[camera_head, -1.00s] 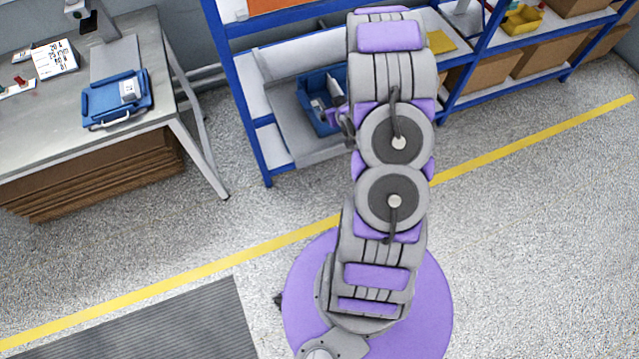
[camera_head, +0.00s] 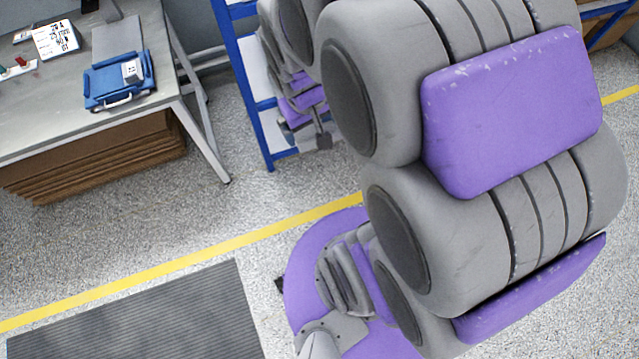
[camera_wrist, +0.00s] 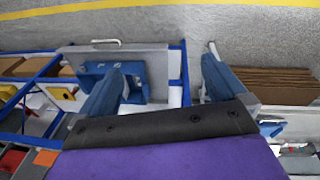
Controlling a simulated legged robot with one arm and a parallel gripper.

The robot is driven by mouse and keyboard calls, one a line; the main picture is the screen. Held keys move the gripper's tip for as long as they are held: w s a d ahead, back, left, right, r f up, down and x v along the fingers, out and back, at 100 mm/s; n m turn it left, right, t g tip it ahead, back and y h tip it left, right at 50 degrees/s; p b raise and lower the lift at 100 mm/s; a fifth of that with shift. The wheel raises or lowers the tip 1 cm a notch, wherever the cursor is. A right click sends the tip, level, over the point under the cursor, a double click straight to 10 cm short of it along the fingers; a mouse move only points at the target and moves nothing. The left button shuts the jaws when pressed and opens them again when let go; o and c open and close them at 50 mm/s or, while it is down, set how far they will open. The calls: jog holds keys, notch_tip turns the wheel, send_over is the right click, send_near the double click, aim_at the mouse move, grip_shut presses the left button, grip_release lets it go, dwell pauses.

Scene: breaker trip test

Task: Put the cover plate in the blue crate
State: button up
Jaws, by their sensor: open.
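The blue crate (camera_wrist: 135,68) sits on a shelf in the wrist view, partly covered by my left-hand finger. It is hidden behind my arm in the head view. My gripper (camera_wrist: 163,62) is open, its two fingers apart, and I see nothing held between them. The crate lies behind and beside the left-hand finger; I cannot tell the distance. I cannot make out a cover plate for certain in either view.
A workbench (camera_head: 55,105) at left carries a blue tray (camera_head: 92,90) with a small white box. Stacked brown cardboard (camera_head: 110,160) lies beneath. The blue-framed rack (camera_head: 250,95) stands behind my arm. The floor between bench and mat (camera_head: 130,315) is clear.

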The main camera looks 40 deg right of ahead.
jog(key=s+a+r+g, duration=0.1)
jog(key=s+a+r, duration=0.1)
jog(key=s+a, duration=0.2)
jog(key=s+a+r+n+g+y, duration=0.1)
jog(key=s+a+r, duration=0.2)
jog(key=s, duration=0.7)
jog(key=shift+s+a+r+g, duration=0.15)
jog(key=shift+s+a+g, duration=0.1)
jog(key=shift+a+g, duration=0.25)
